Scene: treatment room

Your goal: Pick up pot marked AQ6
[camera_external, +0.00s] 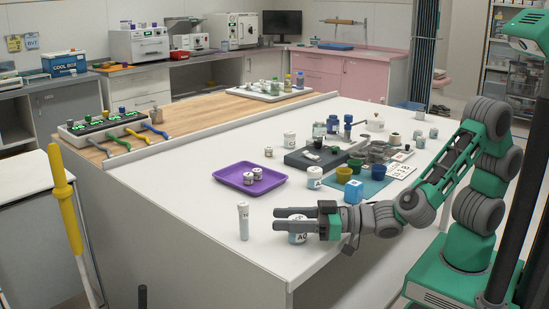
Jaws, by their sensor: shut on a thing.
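A small white pot marked "AQ" (297,238) stands or hangs at the near edge of the white table, between my fingers. The last character of its label is hard to read. My gripper (296,220) reaches in from the right, low over the table, and is shut on this pot. The grey fingers cover its upper part, and I cannot tell whether its base touches the table.
A tall white tube (243,220) stands close to the left of my gripper. A purple tray (231,173) with small pots lies behind. The front left tabletop is clear.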

